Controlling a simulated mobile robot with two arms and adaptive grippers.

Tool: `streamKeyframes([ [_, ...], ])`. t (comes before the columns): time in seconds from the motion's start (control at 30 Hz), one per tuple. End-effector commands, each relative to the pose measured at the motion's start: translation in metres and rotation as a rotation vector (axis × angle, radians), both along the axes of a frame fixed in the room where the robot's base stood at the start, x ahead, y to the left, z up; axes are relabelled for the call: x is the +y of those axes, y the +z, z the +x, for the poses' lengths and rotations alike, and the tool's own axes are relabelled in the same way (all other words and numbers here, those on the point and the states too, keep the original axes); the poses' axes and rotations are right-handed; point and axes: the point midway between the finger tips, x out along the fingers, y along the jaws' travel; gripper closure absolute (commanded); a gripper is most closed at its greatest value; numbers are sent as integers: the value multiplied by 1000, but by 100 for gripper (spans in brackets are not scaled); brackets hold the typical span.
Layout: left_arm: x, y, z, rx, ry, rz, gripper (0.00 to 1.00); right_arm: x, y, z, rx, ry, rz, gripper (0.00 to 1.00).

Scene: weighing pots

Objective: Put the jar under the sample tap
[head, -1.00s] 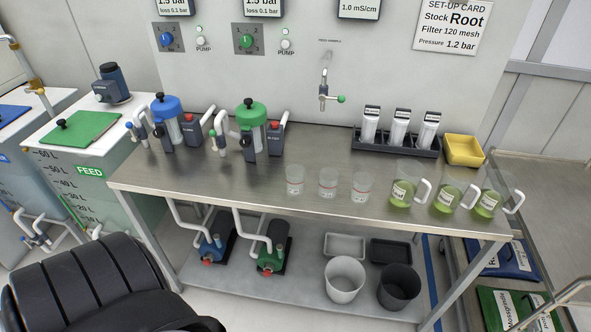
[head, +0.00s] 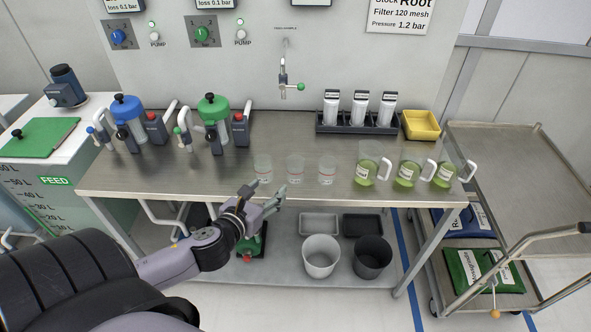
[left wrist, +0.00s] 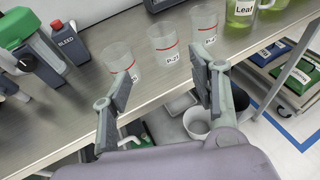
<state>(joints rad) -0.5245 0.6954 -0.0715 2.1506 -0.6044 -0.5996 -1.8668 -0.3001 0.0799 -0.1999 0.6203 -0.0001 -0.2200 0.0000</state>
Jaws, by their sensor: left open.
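Three clear jars with red lines stand in a row near the table's front edge: the left jar (head: 263,169), the middle jar (head: 295,170) and the right jar (head: 327,170). The left wrist view shows their P labels, partly unreadable. The sample tap (head: 283,80), with a green handle, sticks out of the back panel above the table; nothing stands under it. My left gripper (head: 266,194) is open and empty in front of the table's edge, below the left jar in the picture. In the left wrist view the middle jar (left wrist: 169,45) shows beyond the open fingers. My right gripper is out of view.
Green-filled jugs (head: 407,173) stand right of the jars. A black rack (head: 378,127) of white bottles and a yellow bin (head: 421,125) stand at the back. Blue and green filter units (head: 213,122) stand left. The steel table (head: 290,140) is bare below the tap.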

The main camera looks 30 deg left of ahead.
Motion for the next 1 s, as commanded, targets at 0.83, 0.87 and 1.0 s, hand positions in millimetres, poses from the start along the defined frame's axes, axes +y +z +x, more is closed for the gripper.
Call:
streamKeyframes([
  [0.83, 16, -33, 118, -5, -6, 9, 45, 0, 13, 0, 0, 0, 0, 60],
  [0.87, 17, -34, 121, -5, -5, 9, 45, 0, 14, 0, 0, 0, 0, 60],
  [1.0, 17, -40, 140, -6, -4, 6, 45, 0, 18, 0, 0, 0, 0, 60],
])
